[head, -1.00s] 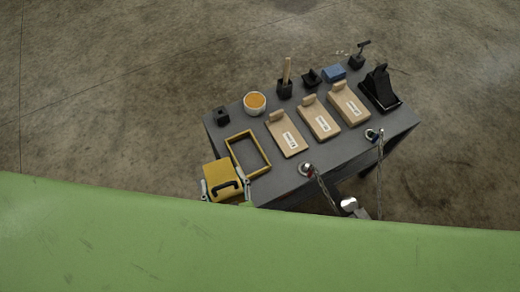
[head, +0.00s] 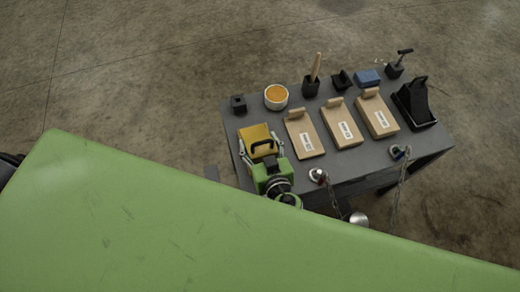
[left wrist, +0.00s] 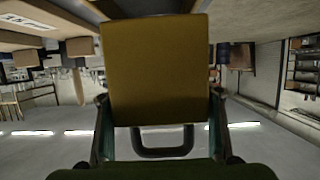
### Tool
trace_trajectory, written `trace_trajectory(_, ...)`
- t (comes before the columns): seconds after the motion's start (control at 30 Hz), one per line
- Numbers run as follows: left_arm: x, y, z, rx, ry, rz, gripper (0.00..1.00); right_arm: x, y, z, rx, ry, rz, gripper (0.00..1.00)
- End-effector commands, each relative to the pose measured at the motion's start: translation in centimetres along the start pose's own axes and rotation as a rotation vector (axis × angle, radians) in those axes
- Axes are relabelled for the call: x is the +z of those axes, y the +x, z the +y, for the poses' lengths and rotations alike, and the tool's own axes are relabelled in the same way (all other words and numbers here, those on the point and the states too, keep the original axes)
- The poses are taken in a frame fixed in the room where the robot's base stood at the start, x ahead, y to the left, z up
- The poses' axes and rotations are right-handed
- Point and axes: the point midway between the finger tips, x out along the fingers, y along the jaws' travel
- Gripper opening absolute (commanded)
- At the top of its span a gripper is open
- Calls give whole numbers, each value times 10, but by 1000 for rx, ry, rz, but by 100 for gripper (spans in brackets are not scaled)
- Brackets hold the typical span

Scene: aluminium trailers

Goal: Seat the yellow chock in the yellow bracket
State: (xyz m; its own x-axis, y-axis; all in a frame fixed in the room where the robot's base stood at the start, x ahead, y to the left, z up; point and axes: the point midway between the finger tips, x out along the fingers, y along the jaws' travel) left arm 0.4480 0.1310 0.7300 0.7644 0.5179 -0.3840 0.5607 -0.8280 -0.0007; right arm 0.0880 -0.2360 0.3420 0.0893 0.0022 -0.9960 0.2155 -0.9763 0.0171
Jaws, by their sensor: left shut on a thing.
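The yellow chock (head: 256,135), a block with a black handle, is held between the fingers of my left gripper (head: 262,149) at the left end of the grey table. In the left wrist view the chock (left wrist: 155,70) fills the middle, with a finger on each side and the dark handle below it. The yellow bracket, an open rectangular frame, is hidden now behind the chock and my gripper. The chock appears over the bracket's place, but I cannot tell whether it is above it or inside it. My right gripper is not in view.
Chains hang at the front edge. A green surface (head: 180,220) covers the foreground.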

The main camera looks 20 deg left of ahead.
Motion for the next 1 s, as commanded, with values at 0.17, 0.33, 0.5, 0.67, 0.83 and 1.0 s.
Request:
trace_trajectory(0.17,4,10,4,1,-1,5,20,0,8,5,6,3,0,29)
trace_trajectory(0.33,21,23,7,2,1,4,20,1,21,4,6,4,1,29)
trace_trajectory(0.5,40,31,6,1,2,-2,9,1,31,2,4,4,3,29)
trace_trajectory(0.67,40,31,5,0,3,-4,9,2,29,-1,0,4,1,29)
trace_trajectory(0.83,42,31,4,-2,4,-5,77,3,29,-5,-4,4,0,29)
trace_trajectory(1.0,40,30,5,-1,2,-3,77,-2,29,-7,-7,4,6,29)
